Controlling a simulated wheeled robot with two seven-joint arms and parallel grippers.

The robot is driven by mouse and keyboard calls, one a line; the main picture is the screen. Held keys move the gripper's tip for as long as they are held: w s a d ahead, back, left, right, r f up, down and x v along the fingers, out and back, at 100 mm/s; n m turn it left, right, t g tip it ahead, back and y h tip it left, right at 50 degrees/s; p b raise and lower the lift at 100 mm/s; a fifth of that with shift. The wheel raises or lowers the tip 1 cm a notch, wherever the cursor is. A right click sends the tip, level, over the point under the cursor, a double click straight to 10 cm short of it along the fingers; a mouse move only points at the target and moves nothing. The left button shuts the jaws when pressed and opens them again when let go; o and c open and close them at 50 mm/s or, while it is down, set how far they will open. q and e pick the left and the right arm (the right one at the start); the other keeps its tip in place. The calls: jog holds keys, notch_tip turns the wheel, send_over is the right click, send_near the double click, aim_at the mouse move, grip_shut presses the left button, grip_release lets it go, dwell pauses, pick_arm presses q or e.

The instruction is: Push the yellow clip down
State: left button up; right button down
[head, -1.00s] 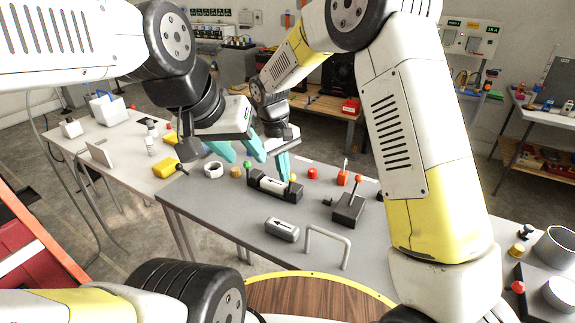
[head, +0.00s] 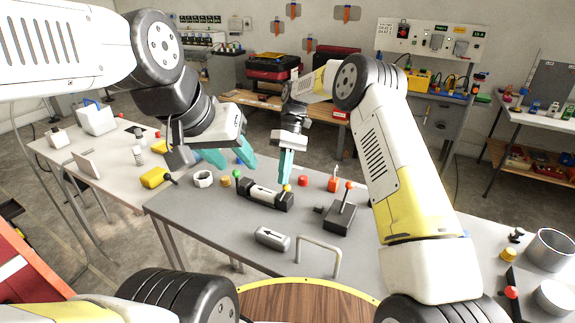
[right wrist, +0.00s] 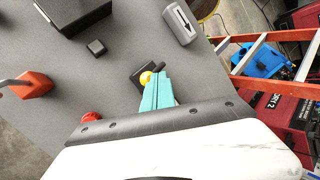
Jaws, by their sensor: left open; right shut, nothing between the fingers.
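The yellow clip shows as a small yellow ball (head: 287,188) at the right end of a black holder with a white cylinder (head: 264,193) on the grey table. It also shows in the right wrist view (right wrist: 146,79), just left of the fingertips. My right gripper (head: 285,182) points down over the ball with its teal fingers together and empty. The tips are at or very near the ball; I cannot tell if they touch. My left gripper (head: 236,163) is open and empty, above the table's far edge near the green ball (head: 237,173).
A black box with a red-tipped lever (head: 340,216), a red button (head: 303,181) and an orange switch (head: 334,184) stand right of the holder. A grey arrow block (head: 272,238) and a metal handle (head: 320,247) are in front. A white ring (head: 203,179) lies to the left.

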jog(key=shift+w+d+f, duration=0.15)
jog(key=shift+w+f, duration=0.1)
jog(key=shift+f, duration=0.05)
dwell(0.5)
jog(key=shift+w, duration=0.1)
jog(key=v, duration=0.7)
jog(key=shift+r, duration=0.5)
